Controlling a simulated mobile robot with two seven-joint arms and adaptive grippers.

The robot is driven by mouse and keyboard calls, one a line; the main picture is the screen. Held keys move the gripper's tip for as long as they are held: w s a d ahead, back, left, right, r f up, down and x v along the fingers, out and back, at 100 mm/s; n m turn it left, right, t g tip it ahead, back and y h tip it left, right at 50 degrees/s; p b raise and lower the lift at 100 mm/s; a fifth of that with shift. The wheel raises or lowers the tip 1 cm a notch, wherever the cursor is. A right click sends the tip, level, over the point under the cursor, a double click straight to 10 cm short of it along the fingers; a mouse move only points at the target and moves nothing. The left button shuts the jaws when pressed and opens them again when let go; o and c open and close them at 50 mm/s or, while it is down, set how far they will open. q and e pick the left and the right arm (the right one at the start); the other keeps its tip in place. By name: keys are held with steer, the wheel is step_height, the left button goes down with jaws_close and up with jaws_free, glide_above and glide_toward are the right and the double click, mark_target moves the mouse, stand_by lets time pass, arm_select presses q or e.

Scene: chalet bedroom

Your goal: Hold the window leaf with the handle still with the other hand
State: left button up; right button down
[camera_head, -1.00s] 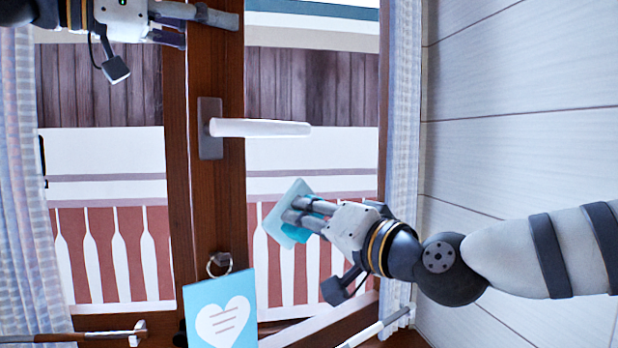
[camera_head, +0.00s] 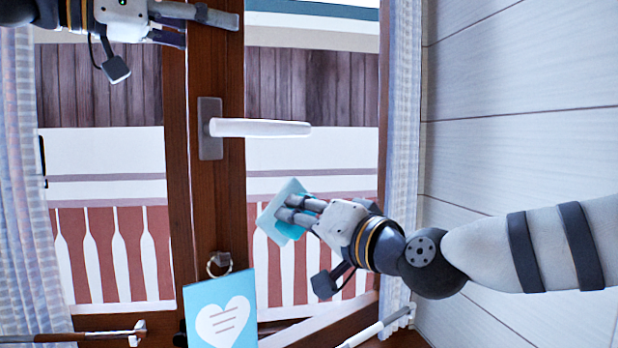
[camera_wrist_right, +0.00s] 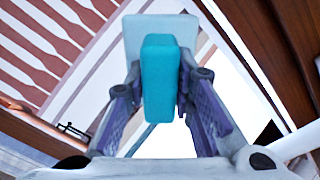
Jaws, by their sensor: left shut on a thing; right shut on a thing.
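The window leaf with the handle has a brown wooden stile (camera_head: 205,190) and a white lever handle (camera_head: 260,128) lying level, pointing right. My left gripper (camera_head: 205,25) is at the top left, its fingers on the upper part of this stile, shut on the leaf; the exact contact is hard to see. My right gripper (camera_head: 290,212) is right of the stile, below the handle. It is shut on a turquoise block with a pale blue flat plate (camera_head: 276,208), in front of the right pane. The right wrist view shows the turquoise block (camera_wrist_right: 160,80) between both fingers.
A light blue card with a white heart (camera_head: 222,312) hangs from a ring on the stile, below the handle. Curtains hang at the left (camera_head: 22,200) and right (camera_head: 402,150). A white plank wall (camera_head: 520,90) bounds the right side.

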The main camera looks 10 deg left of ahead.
steer(key=shift+w+a, duration=0.1)
stand_by(0.4)
steer(key=w+d, duration=0.4)
steer(key=w, duration=0.1)
steer(key=shift+w+d, duration=0.3)
steer(key=shift+d, duration=0.1)
stand_by(0.3)
steer(key=shift+s+a, duration=1.55)
steer(key=shift+s, duration=0.15)
steer(key=shift+s+a, duration=1)
steer(key=shift+s, duration=0.25)
